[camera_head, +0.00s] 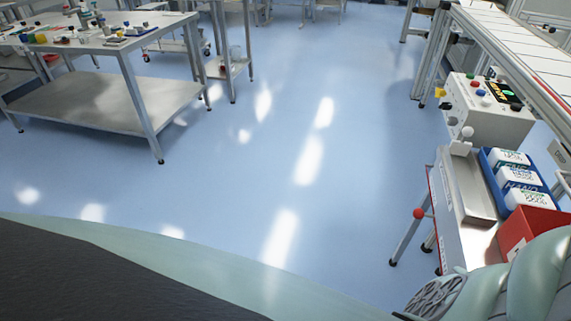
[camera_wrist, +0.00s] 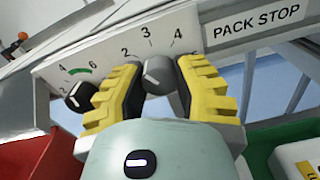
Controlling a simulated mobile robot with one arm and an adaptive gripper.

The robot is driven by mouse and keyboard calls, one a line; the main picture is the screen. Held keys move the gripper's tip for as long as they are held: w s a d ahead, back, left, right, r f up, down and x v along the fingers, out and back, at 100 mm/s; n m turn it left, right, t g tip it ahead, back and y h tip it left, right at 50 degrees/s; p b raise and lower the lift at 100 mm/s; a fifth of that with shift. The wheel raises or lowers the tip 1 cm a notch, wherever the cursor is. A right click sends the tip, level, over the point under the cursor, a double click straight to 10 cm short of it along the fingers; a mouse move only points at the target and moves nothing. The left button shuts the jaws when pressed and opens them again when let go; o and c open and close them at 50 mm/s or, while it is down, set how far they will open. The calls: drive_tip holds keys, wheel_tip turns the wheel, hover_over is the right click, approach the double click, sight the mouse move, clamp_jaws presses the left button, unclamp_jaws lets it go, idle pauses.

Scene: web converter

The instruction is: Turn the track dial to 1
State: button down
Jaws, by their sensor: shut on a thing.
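In the wrist view a grey dial (camera_wrist: 158,78) sits on a pale panel (camera_wrist: 105,52), with the numbers 2, 3 and 4 visible around it. Its white pointer line slants to the upper left, roughly toward the 2. My gripper (camera_wrist: 161,68) has its yellow-and-black fingers on both sides of this dial and is shut on it. Any number 1 and the dial's name are out of sight. A black dial (camera_wrist: 79,97) with a white line sits to the left, beside a green arc and the numbers 4 and 6.
A "PACK STOP" label (camera_wrist: 257,22) is right of the dial. In the head view a control box (camera_head: 487,110) stands under the conveyor (camera_head: 515,40). Below it are a blue crate (camera_head: 493,178) of white packs and a red bin (camera_head: 525,228). Open blue floor lies left, toward a metal table (camera_head: 110,97).

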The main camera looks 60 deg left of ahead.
drive_tip(key=n+b, duration=0.1)
drive_tip(key=n, duration=0.1)
drive_tip(key=n+b, duration=0.1)
drive_tip(key=n, duration=0.1)
drive_tip(key=n+b, duration=0.1)
drive_tip(key=shift+w+a+f+n, duration=0.1)
drive_tip(key=shift+a+f+n, duration=0.05)
drive_tip(key=shift+f+n, duration=0.25)
drive_tip(key=n+b, duration=0.1)
drive_tip(key=n, duration=0.4)
drive_tip(key=shift+r+b, duration=0.15)
drive_tip(key=shift+b, duration=0.15)
drive_tip(key=shift+n, duration=0.3)
drive_tip(key=c, duration=1)
unclamp_jaws()
drive_tip(key=shift+c, duration=0.2)
drive_tip(key=o, duration=0.4)
drive_tip(key=shift+d+r, duration=0.2)
drive_tip(key=shift+s, duration=0.2)
drive_tip(key=v, duration=1.2)
